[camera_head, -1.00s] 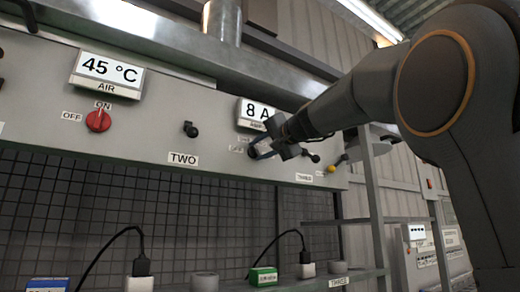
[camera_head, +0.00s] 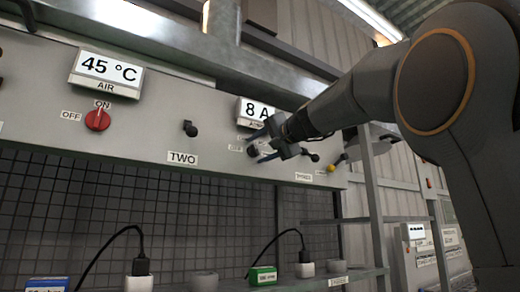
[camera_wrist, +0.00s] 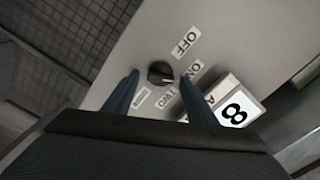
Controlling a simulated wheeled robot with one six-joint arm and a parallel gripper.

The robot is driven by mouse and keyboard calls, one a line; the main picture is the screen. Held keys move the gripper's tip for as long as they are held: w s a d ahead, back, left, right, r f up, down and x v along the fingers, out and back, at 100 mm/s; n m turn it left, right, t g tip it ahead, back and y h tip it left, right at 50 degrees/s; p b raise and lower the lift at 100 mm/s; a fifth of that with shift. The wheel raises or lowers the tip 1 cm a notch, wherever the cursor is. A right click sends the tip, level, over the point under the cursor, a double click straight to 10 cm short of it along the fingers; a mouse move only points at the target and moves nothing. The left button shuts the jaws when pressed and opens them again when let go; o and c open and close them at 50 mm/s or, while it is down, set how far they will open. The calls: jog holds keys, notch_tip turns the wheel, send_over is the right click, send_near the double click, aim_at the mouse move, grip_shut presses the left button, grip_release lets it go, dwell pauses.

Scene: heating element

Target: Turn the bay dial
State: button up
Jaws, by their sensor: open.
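The bay dial is a small black round knob (camera_wrist: 160,73) on the grey panel, seen in the wrist view between labels reading OFF and ON. My gripper (camera_wrist: 160,88) is open, with one dark blue finger on each side of the knob and a visible gap to it on both sides. In the head view my gripper (camera_head: 260,146) is in front of the panel below the 8 A display (camera_head: 256,112), and it partly hides the dial there. The display also shows in the wrist view (camera_wrist: 236,108).
A red switch (camera_head: 97,120) sits under the 45 °C display (camera_head: 106,70). A black knob (camera_head: 190,129) is above the label TWO. A yellow-tipped knob (camera_head: 332,168) is right of my gripper. Plugs and a green box (camera_head: 263,276) stand on the shelf below.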

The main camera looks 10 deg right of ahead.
jog(key=b+v, duration=0.2)
jog(key=v, duration=0.6)
dwell(0.5)
